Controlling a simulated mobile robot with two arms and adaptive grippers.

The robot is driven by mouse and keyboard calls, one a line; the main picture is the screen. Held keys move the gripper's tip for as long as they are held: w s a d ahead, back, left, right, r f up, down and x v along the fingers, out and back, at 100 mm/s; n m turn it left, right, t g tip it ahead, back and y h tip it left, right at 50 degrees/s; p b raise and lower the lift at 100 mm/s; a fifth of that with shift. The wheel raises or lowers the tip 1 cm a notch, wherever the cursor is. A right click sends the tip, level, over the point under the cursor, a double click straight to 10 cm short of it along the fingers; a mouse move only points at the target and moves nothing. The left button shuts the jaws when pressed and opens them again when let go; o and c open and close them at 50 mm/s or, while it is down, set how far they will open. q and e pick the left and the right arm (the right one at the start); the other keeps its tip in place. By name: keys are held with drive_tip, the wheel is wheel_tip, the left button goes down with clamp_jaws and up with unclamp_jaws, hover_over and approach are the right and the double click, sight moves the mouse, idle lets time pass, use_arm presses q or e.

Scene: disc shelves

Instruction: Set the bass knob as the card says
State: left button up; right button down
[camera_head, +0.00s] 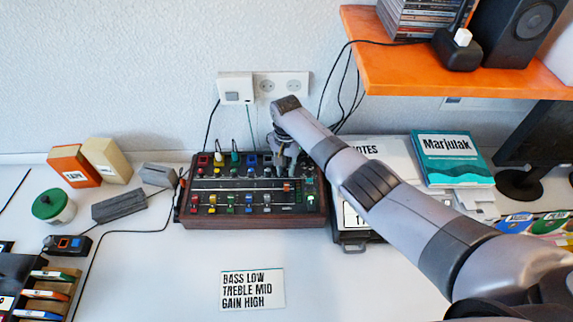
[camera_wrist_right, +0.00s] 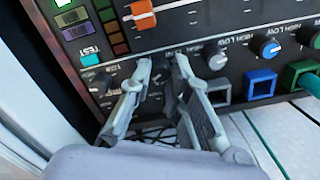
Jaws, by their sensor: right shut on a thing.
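The mixer (camera_head: 252,221), a dark red-brown box with rows of knobs, stands against the wall; its panel fills the upper part of the wrist view (camera_wrist_right: 180,32). The card (camera_head: 253,289) in front reads BASS LOW, TREBLE MID, GAIN HIGH. My right gripper (camera_head: 287,156) reaches down at the mixer's back right. In the wrist view my right gripper (camera_wrist_right: 165,72) is shut on a small dark knob, mostly hidden between the fingertips. Its label and pointer are not readable. Beside it are a grey-white knob (camera_wrist_right: 216,59) and a blue knob (camera_wrist_right: 269,49), near HIGH and LOW marks. My left gripper is not in view.
An orange slider cap (camera_wrist_right: 142,14) and a teal TEST button (camera_wrist_right: 92,60) are close to my fingers. Cables run behind the mixer. An orange shelf (camera_head: 440,75) overhangs at upper right. A teal book (camera_head: 455,160) lies to the right. The table front is clear around the card.

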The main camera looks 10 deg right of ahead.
drive_tip(key=n, duration=0.4)
drive_tip(key=shift+r+n, duration=0.1)
drive_tip(key=shift+n, duration=0.2)
drive_tip(key=n, duration=0.3)
drive_tip(key=shift+a+n+p, duration=0.1)
drive_tip(key=shift+n+p, duration=0.2)
drive_tip(key=shift+p, duration=0.05)
drive_tip(key=n, duration=0.4)
drive_tip(key=shift+n, duration=0.3)
drive_tip(key=n, duration=0.3)
drive_tip(key=shift+n, duration=0.3)
drive_tip(key=n, duration=1)
drive_tip(key=n+b, duration=0.1)
drive_tip(key=n, duration=0.5)
drive_tip(key=shift+s, duration=0.1)
drive_tip(key=shift+n, duration=0.4)
